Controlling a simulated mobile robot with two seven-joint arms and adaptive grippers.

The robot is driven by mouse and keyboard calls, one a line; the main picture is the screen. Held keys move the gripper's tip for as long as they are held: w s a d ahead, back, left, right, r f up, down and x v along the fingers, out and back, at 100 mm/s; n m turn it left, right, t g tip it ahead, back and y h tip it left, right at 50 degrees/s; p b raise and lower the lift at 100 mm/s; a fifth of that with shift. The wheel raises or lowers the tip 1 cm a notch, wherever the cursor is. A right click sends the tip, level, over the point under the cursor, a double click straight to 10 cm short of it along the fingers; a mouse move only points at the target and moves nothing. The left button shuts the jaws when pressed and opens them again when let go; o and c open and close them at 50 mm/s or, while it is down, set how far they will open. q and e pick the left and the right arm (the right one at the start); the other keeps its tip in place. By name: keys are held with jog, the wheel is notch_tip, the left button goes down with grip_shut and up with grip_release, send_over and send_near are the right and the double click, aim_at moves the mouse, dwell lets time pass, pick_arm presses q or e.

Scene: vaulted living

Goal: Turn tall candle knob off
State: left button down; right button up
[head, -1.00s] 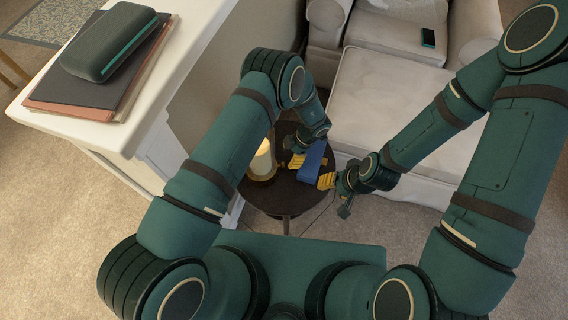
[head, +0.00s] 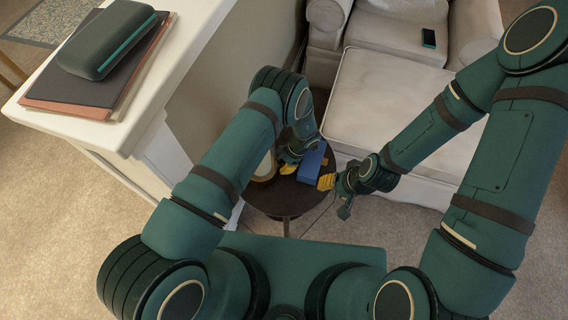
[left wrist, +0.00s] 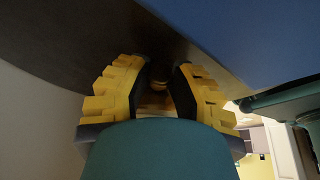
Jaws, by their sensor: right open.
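The tall candle (head: 265,167) stands on the small dark round table, mostly hidden behind my left arm in the head view; I cannot tell whether it is lit. My left gripper (head: 287,166) is low over the table, just right of the candle. In the left wrist view its yellow fingers (left wrist: 160,92) are apart. A small brass-coloured knob (left wrist: 158,85) shows in the gap between them; I cannot tell whether they touch it. My right gripper (head: 326,181) is open and empty at the table's right edge, beside a blue box.
The blue box (head: 312,162) stands on the round table (head: 284,200) between my grippers. It also fills the upper right of the left wrist view (left wrist: 250,40). A white cabinet (head: 100,130) is at left, and a pale ottoman (head: 385,95) is behind at right.

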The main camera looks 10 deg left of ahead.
pick_arm(q)
jog(key=shift+t, duration=0.3)
jog(key=shift+s+d+t+y, duration=0.1)
jog(key=shift+t+y, duration=0.3)
jog(key=shift+t, duration=0.5)
jog(key=shift+n, duration=0.3)
jog(key=c, duration=0.8)
grip_release()
jog(key=shift+f, duration=0.1)
jog(key=v, duration=1.2)
